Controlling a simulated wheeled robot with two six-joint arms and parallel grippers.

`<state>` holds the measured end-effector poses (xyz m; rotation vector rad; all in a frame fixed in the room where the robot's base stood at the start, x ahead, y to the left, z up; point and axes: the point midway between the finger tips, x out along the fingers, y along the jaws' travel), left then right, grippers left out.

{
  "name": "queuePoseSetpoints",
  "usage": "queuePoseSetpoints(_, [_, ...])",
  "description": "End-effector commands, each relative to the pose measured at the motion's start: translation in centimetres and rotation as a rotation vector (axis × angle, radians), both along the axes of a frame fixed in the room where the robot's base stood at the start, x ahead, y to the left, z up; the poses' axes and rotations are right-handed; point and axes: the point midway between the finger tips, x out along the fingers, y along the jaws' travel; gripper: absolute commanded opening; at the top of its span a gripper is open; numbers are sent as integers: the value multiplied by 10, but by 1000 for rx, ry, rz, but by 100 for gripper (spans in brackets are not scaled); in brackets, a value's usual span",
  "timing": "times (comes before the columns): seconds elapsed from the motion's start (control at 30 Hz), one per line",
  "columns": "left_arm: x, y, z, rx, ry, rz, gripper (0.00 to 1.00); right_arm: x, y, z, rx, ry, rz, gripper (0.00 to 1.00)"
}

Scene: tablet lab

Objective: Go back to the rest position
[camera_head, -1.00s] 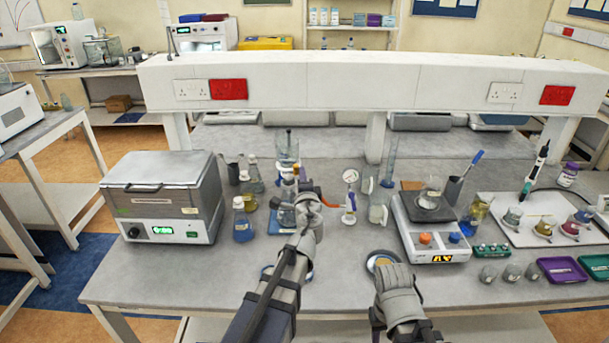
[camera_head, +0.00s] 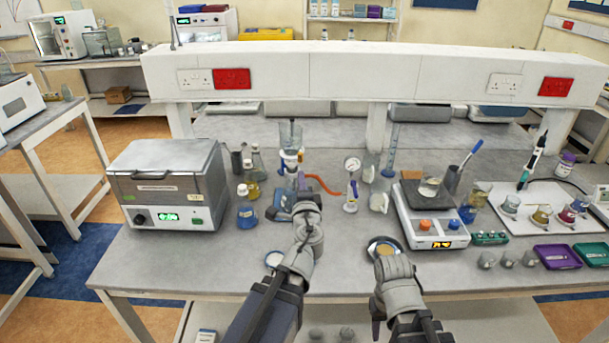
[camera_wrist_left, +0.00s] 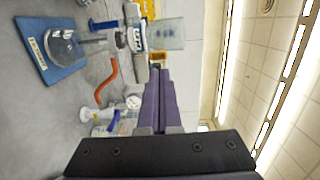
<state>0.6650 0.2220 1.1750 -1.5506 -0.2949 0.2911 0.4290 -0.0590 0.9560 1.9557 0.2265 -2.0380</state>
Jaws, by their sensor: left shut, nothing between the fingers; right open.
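My left gripper (camera_head: 306,203) reaches in over the bench, in front of a glass apparatus with a blue base and red tubing. In the left wrist view its dark purple fingers (camera_wrist_left: 160,98) are pressed together with nothing between them. My right gripper (camera_head: 385,258) is low over the bench front, just in front of a round metal dish (camera_head: 384,242) with tan contents. It is open, though its fingertips are hard to make out from behind. A smaller round dish (camera_head: 273,259) lies left of my left arm.
A grey lidded bath (camera_head: 170,190) stands at the left. The red tubing (camera_head: 322,183) and a small round gauge (camera_head: 352,166) are close beyond my left gripper. A balance (camera_head: 432,228) with a beaker stands right of my right gripper.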

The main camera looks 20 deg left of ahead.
Motion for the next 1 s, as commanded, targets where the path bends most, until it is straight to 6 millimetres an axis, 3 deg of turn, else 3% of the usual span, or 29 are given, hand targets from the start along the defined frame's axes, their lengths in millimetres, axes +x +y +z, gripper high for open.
queuePoseSetpoints(0.33, [-1, 0, -1, -8, 0, 4, 0, 0, 0, 0, 0, 0, 0, 46])
queuePoseSetpoints(0.47, [-8, 4, -13, -113, 15, 68, 0, 0, 0, 0, 0, 0, 0, 46])
queuePoseSetpoints(0.57, [-22, 6, -40, -288, 63, 177, 0, 0, 0, 0, 0, 0, 0, 46])
queuePoseSetpoints(0.73, [-68, -15, -116, -631, 272, 403, 0, 0, 0, 0, 0, 0, 0, 46])
queuePoseSetpoints(0.9, [-135, -72, -183, -889, 593, 588, 0, 0, 0, 0, 0, 0, 0, 46])
queuePoseSetpoints(1.0, [-173, -107, -205, -979, 779, 659, 0, 0, 0, 0, 0, 0, 0, 46])
